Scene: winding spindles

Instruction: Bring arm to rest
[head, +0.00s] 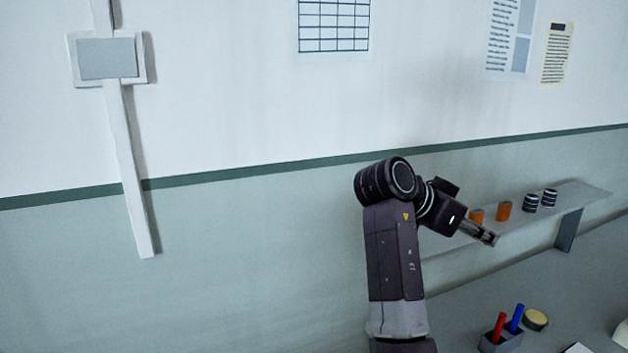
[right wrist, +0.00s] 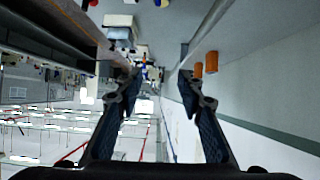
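My right arm rises at right of centre in the head view, bent at the elbow. Its gripper (head: 487,236) points right and down, in front of the wall shelf (head: 585,193). In the right wrist view the two fingers of this gripper (right wrist: 158,78) stand wide apart with nothing between them. My left gripper is not in view.
Two dark striped spools (head: 531,202) stand farther along the shelf. Below, a grey worktop (head: 455,310) bears a dark holder (head: 500,342) with a red and a blue pen, and a round yellowish item (head: 536,319).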

